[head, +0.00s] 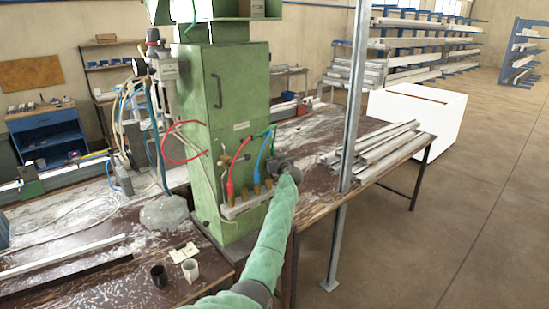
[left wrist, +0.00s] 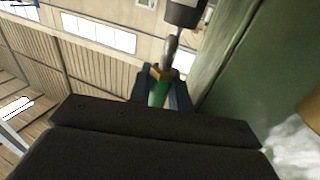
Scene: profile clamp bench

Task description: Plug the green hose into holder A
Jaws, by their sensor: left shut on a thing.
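My left gripper (head: 281,164) is at the right side of the green machine cabinet, its arm reaching up from the bottom of the head view. In the left wrist view my left gripper (left wrist: 162,91) is shut on the green hose (left wrist: 158,96), whose brass end (left wrist: 162,73) points up toward a grey metal stem (left wrist: 171,46) under a dark cylindrical part (left wrist: 184,12). I cannot tell whether the brass end and stem touch. No holder letter is readable. My right gripper is not in view.
A red hose (head: 230,182) and a blue hose (head: 262,158) run to a pale block with brass fittings (head: 243,206) on the cabinet (head: 208,190).

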